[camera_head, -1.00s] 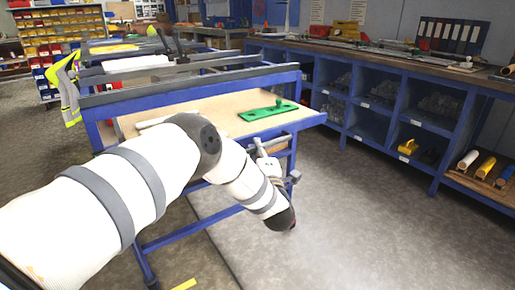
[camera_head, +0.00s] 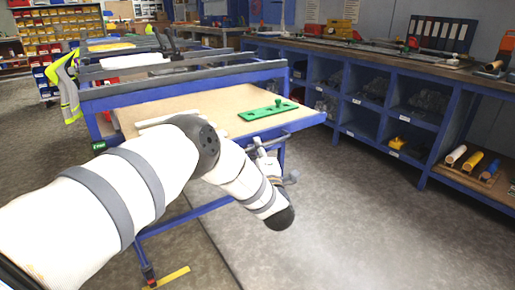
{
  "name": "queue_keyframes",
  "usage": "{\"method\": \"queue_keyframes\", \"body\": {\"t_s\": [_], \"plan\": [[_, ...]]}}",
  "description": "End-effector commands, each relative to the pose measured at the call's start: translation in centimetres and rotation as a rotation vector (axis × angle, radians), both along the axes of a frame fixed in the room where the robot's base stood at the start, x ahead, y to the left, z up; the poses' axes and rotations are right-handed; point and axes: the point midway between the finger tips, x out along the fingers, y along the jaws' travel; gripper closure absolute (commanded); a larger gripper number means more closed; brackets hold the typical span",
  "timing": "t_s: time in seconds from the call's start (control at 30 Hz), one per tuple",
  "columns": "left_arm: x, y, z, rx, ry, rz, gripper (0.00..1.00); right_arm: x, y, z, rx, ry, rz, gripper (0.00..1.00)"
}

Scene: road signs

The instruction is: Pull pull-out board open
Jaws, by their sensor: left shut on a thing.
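The pull-out board (camera_head: 195,106) is a light wooden panel with a blue front edge in the blue workbench frame (camera_head: 180,91). It sticks out toward me from under the bench's upper rail. A green plate with a knob (camera_head: 268,109) lies on it. My left gripper (camera_head: 262,146) is at the dark bar handle on the board's front edge, shut on it. My left arm covers part of the board's front edge, and the fingertips are small and partly hidden. My right gripper is out of view.
A long blue shelf unit (camera_head: 365,105) runs along the right. Yellow, blue and white rolls (camera_head: 472,162) lie on its low shelf. A yellow floor strip (camera_head: 172,276) is at the bottom. The grey floor (camera_head: 350,230) in front of the bench is clear.

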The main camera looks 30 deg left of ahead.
Motion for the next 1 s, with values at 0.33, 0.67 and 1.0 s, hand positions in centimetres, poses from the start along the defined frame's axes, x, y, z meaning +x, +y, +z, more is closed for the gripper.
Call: {"method": "queue_keyframes", "body": {"t_s": [0.33,0.67,1.0], "plan": [[0.0,0.0,0.0,-0.001,-0.001,0.0,0.69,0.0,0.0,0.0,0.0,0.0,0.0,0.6],[-2.8,-3.0,-0.8,-0.003,0.004,-0.004,0.69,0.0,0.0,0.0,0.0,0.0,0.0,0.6],[-8.0,-7.9,-2.1,-0.001,0.002,-0.002,0.69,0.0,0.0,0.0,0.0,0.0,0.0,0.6]]}}
